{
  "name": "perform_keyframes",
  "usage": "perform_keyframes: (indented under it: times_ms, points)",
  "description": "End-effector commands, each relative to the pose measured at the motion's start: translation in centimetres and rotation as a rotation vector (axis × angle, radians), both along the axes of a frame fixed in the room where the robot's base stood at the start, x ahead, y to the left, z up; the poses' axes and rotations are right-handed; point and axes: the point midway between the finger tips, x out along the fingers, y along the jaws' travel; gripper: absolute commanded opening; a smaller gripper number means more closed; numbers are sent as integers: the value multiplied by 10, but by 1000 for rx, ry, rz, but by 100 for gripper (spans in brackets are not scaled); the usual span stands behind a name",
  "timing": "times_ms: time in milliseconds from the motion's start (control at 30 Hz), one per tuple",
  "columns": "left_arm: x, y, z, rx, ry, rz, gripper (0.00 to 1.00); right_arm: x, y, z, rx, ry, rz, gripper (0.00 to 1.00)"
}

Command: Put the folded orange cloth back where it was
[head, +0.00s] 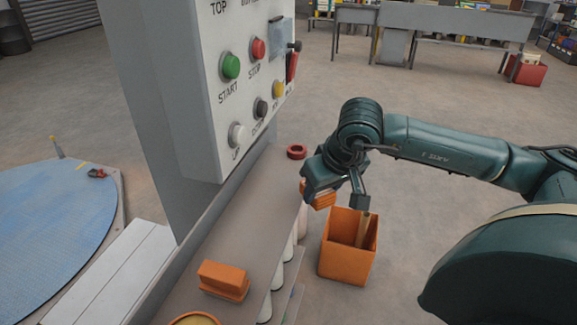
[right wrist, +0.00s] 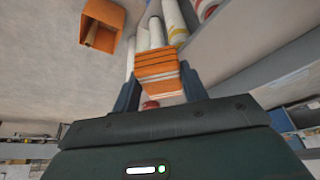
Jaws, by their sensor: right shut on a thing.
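The folded orange cloth (head: 318,196) is a small layered bundle held by my right gripper (head: 333,195), beside the grey ledge's right edge and above the orange bin. In the right wrist view the cloth (right wrist: 158,66) shows orange folds with pale lines between the two dark fingers of the right gripper (right wrist: 160,88). The gripper is shut on it, and the cloth appears clear of the ledge. My left gripper is not in view.
On the grey ledge (head: 245,235) are an orange block-like object (head: 224,279), a red ring (head: 297,152) and an orange-rimmed round container (head: 195,320). A control panel (head: 235,75) rises above. An orange bin (head: 345,265) stands right of white rolls (head: 268,306).

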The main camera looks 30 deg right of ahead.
Motion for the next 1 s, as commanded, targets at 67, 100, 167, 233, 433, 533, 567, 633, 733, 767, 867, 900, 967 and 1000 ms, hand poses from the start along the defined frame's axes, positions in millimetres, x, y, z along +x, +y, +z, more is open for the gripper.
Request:
perform_keyframes:
  times_ms: [67,100,167,233,433,533,567,633,733,767,867,900,967,1000]
  points:
    - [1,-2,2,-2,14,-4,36,24,0,4,7,-1,0,25]
    - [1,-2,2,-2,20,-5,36,35,-1,4,6,-2,-2,25]
    - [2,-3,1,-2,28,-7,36,51,-2,3,6,0,-1,25]
    - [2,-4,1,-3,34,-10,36,70,-4,3,5,-1,-2,25]
    - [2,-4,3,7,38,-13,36,115,-7,2,3,-1,-1,25]
    - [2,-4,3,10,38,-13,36,129,-9,2,2,-1,0,25]
    - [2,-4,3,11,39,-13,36,131,-9,1,1,-1,-1,25]
    - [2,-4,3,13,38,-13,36,135,-10,1,0,-1,-1,25]
    - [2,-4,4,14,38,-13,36,136,-10,-4,0,2,1,25]
    - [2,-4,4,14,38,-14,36,136,-10,-7,0,3,1,25]
    - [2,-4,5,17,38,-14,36,135,-10,-21,1,4,1,25]
    - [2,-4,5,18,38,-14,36,135,-10,-27,1,4,0,25]
    - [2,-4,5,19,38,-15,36,136,-10,-33,1,2,-1,25]
    - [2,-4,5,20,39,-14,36,136,-10,-35,0,0,-1,25]
